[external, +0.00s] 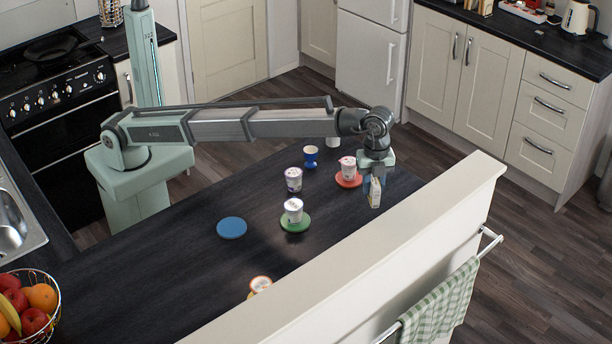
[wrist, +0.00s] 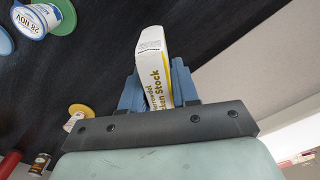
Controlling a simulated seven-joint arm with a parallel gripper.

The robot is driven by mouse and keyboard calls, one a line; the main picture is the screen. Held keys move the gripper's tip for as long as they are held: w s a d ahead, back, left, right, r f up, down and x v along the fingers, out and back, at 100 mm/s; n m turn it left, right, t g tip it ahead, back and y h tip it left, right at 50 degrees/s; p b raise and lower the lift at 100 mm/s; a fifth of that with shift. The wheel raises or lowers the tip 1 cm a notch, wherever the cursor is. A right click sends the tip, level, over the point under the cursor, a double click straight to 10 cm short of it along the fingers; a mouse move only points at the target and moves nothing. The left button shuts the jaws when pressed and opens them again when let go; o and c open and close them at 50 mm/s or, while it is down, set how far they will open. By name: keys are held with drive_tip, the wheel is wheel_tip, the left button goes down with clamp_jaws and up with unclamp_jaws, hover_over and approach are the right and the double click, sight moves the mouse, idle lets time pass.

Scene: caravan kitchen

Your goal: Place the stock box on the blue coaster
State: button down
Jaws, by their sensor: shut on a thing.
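In the external view the stock box (external: 375,193) hangs below the gripper near the right end of the dark counter, close to the cream ledge. I cannot tell whether it touches the counter. The blue coaster (external: 231,228) lies bare on the counter, well to the left of the gripper.
A white pot stands on the green coaster (external: 295,225) and another on the red coaster (external: 349,181). The cream ledge (external: 400,240) borders the counter. Counter around the blue coaster is clear.

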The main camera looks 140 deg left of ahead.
drive_tip(key=s+d+r+m, duration=0.1)
drive_tip(key=s+d, duration=0.1)
drive_tip(key=d, duration=0.6)
drive_tip(key=s+d+r+m, duration=0.1)
drive_tip(key=s+d, duration=0.1)
drive_tip(key=d, duration=0.5)
drive_tip(key=m, duration=0.9)
hover_over(231, 227)
drive_tip(key=shift+f, duration=7.35)
drive_tip(key=shift+f, duration=0.15)
drive_tip(key=c, duration=0.8)
unclamp_jaws()
drive_tip(key=shift+c, duration=0.2)
